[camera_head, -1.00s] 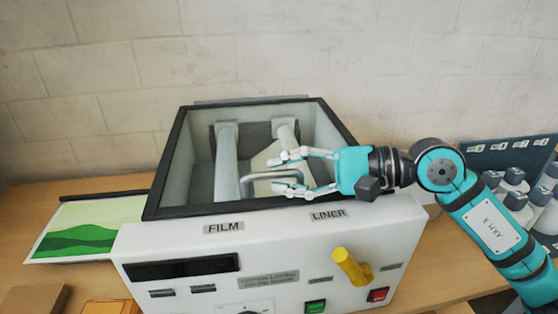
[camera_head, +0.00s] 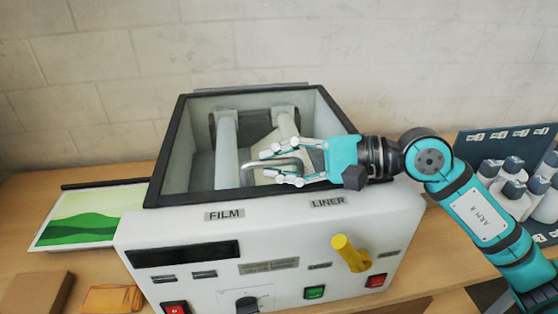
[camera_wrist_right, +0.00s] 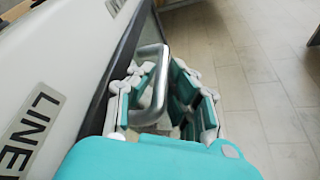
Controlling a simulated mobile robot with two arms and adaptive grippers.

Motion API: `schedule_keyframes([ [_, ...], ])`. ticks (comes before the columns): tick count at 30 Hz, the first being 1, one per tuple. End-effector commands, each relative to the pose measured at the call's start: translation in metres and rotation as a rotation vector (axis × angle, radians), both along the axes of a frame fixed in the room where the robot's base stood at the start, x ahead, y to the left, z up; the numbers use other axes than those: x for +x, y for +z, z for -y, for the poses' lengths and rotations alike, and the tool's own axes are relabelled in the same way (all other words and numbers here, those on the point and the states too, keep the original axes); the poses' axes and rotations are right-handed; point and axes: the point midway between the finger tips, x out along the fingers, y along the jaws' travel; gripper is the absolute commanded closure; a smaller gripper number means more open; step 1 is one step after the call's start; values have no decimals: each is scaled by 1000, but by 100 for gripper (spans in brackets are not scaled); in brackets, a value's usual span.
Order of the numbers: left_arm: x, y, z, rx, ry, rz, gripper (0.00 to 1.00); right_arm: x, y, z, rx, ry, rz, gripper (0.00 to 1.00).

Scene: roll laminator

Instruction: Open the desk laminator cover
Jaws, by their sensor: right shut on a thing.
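The laminator (camera_head: 300,235) is a white machine with FILM and LINER labels on its front. Its dark-framed cover (camera_head: 215,198) lies over the top opening and appears down; I see pale rollers (camera_head: 226,140) inside the frame. A bent metal handle (camera_head: 246,172) sits near the cover's front edge. My right gripper (camera_head: 268,164) reaches in from the right and is shut on the handle. In the right wrist view, the handle (camera_wrist_right: 150,85) runs between the fingers of my right gripper (camera_wrist_right: 155,98). My left gripper is not in view.
A yellow lever (camera_head: 350,253), a green switch (camera_head: 314,292) and red switches (camera_head: 376,281) are on the machine's front. A green landscape print (camera_head: 85,225) lies at left, with a brown block (camera_head: 35,293) in front. Several dark-capped bottles (camera_head: 513,190) stand at right. A wall is behind.

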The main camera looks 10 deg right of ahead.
Motion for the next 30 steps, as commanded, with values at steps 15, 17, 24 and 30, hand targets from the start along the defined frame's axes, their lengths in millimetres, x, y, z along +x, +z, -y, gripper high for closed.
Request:
schedule_keyframes([
  [15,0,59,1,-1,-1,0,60,15,89,0,2,-1,-178,100],
  [17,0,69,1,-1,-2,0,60,21,107,0,3,-1,-221,100],
  [24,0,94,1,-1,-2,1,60,50,169,-1,4,0,-245,100],
  [30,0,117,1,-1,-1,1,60,75,209,-1,3,1,-271,100],
])
